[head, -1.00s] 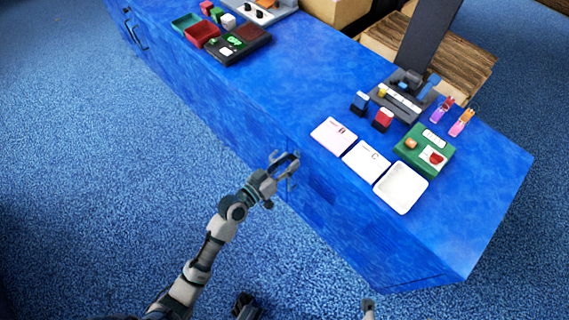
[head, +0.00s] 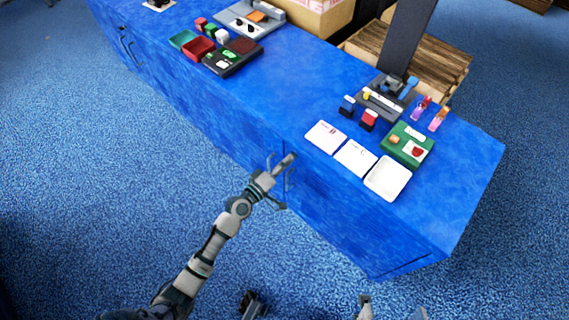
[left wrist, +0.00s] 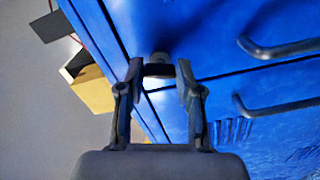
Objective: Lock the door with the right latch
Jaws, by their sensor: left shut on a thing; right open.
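The blue counter (head: 225,125) has a door front with latch hardware near the middle of its near side. My left gripper (head: 281,172) is at this front in the head view, beside thin grey handles (head: 287,180). In the left wrist view, my left gripper (left wrist: 159,80) has its fingers on both sides of the dark latch (left wrist: 160,69), which has a round grey base against the blue panel. My right gripper (head: 392,311) shows only as light fingertips, spread apart, at the bottom edge of the head view, away from the counter.
Two dark bar handles (left wrist: 280,48) stick out right of the latch in the wrist view. White cards (head: 326,137), a white tray (head: 387,178) and a green box (head: 407,145) lie on the counter top. The carpet (head: 120,200) before the counter is clear.

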